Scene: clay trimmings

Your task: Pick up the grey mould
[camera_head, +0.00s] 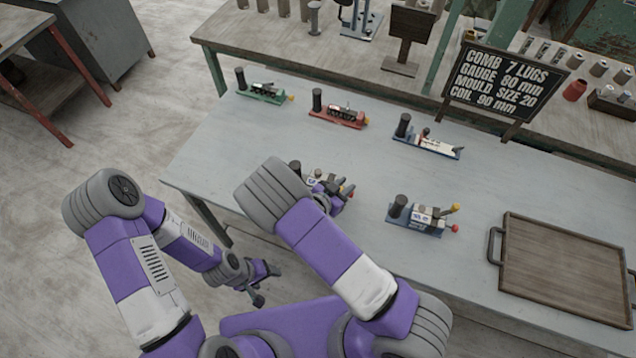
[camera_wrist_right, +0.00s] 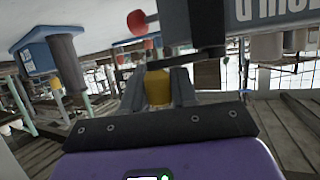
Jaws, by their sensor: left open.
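Several small devices, each with a dark upright cylinder, stand on the table. One with a light body (camera_head: 312,178) is partly hidden under my right arm; its base colour is hard to see. My right gripper (camera_head: 338,197) is at its right end, near a red ball. In the right wrist view, a yellow knob (camera_wrist_right: 158,88) sits between the fingers; I cannot tell whether they press on it. A grey block (camera_wrist_right: 270,12) with cut-off lettering is above right, a red ball (camera_wrist_right: 137,22) above left. My left gripper (camera_head: 266,271) is open and empty, off the table's front edge.
A blue-based device (camera_head: 420,216) stands just right of my right gripper. Green (camera_head: 262,93), red (camera_head: 338,114) and blue (camera_head: 427,144) ones stand behind. A wooden tray (camera_head: 565,265) lies at right. A lettered black sign (camera_head: 503,78) stands behind. The table's left part is clear.

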